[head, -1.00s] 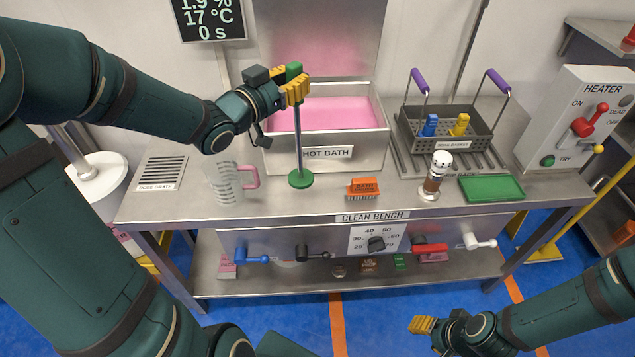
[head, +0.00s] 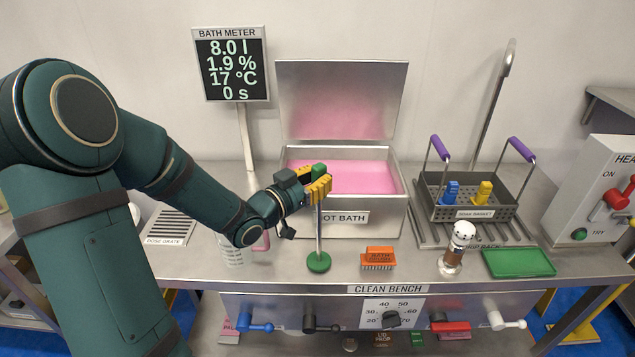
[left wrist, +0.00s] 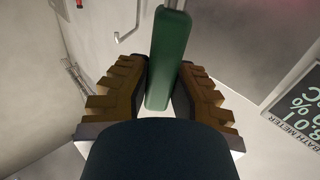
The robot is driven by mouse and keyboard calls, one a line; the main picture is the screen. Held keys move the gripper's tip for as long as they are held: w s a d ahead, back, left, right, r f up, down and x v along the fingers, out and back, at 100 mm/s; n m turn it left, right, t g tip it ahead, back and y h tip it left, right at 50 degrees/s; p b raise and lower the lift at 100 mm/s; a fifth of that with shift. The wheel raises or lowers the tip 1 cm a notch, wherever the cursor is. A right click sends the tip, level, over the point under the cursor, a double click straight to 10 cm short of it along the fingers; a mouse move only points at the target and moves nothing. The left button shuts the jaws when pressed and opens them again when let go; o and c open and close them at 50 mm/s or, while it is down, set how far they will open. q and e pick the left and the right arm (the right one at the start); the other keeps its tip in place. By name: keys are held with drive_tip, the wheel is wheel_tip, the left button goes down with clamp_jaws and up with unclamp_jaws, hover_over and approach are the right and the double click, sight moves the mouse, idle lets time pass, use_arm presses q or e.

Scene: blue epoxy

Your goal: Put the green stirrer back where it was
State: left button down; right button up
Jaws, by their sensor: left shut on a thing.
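The green stirrer (head: 319,240) has a green handle, a thin grey rod and a round green disc at its foot. It is upright in front of the hot bath (head: 400,212), its disc at or just above the bench top; I cannot tell if it touches. My left gripper (head: 318,188) is shut on the stirrer's handle. In the left wrist view the green handle (left wrist: 168,60) stands between the yellow fingers of my left gripper (left wrist: 160,90). My right gripper is out of view.
A clear jug (head: 232,250) stands behind my left forearm, partly hidden. The soak basket (head: 478,212) stands on the rack. The hot bath's lid (head: 341,100) is up.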

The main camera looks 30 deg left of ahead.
use_arm(q)
drive_tip(key=shift+f, duration=0.15)
drive_tip(key=shift+f, duration=0.1)
drive_tip(key=c, duration=1)
unclamp_jaws()
